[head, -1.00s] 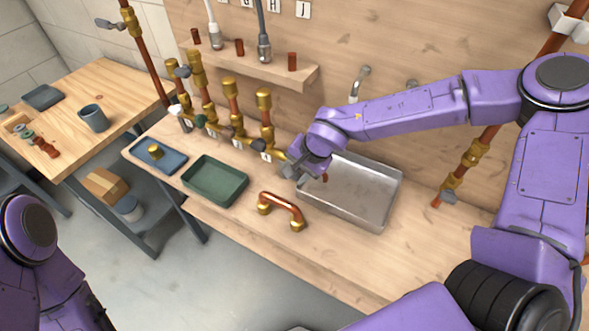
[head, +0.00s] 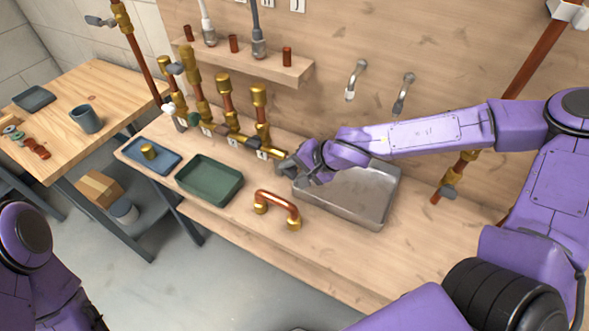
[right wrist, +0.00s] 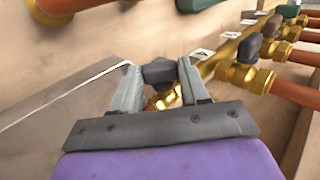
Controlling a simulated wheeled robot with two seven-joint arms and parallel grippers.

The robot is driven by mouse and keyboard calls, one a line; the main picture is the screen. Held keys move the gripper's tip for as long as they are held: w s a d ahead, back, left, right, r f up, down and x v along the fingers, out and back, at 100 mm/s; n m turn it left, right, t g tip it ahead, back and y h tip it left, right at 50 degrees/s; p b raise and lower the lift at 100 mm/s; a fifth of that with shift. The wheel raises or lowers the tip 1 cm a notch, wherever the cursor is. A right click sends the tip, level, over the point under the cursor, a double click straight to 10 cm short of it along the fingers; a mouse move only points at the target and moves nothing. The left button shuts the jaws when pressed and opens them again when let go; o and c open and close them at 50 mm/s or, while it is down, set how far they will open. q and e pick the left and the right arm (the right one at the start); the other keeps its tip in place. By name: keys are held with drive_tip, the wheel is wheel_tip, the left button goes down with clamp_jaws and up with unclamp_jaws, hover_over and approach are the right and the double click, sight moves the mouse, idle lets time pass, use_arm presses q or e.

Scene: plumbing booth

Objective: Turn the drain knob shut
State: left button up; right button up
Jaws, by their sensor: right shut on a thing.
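The drain knob (right wrist: 158,72) is a dark grey knob at the near end of the brass manifold (right wrist: 205,68) in the right wrist view. My right gripper (right wrist: 158,80) has one finger on each side of the knob and is shut on it. In the head view my right gripper (head: 284,166) is at the right end of the brass manifold (head: 222,132), by the sink's left corner, and it hides the knob there. How far the knob is turned I cannot tell. My left arm shows at the lower left of the head view, its gripper out of sight.
The steel sink (head: 385,211) lies right of the gripper. A copper pipe piece with brass ends (head: 278,202) and a green tray (head: 238,190) lie in front. Other valves with a green knob (right wrist: 198,4) and a dark knob (right wrist: 249,48) stand along the manifold.

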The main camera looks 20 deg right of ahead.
drive_tip(key=o, duration=1.1)
drive_tip(key=shift+c, duration=0.2)
drive_tip(key=p+v, duration=1)
drive_tip(key=shift+s+r, duration=0.15)
drive_tip(key=shift+r, duration=0.1)
drive_tip(key=shift+d, duration=0.15)
